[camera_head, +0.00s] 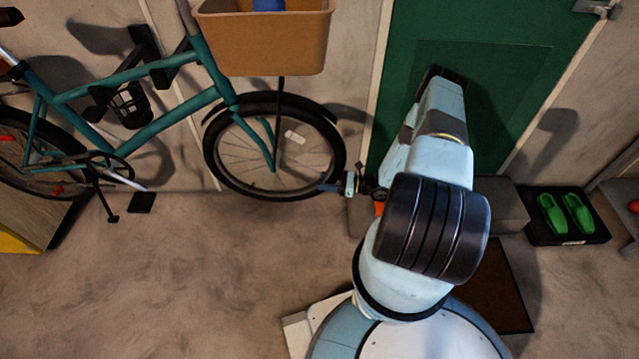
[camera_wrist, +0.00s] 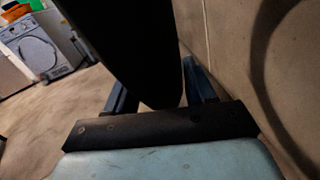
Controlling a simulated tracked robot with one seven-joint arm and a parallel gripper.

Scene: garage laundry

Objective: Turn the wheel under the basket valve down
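The bicycle's front wheel (camera_head: 214,160) stands under the tan basket (camera_head: 265,42) in the head view, with a black tyre and thin spokes. A small pale oval piece (camera_head: 294,137) shows among the spokes, right of the hub. I cannot make out the valve. My gripper (camera_head: 328,187) is at the lower right edge of this wheel. In the wrist view the black tyre (camera_wrist: 140,45) comes down between the two fingers of my gripper (camera_wrist: 158,92). The fingers stand apart on either side of it, and I see no clear grip on it.
The teal bicycle frame (camera_head: 165,122) stands along the wall to the left. A green door (camera_head: 480,75) is behind my arm. Green shoes (camera_head: 566,213) sit on a dark mat at the right. Bare floor (camera_head: 215,275) lies in front of the bicycle.

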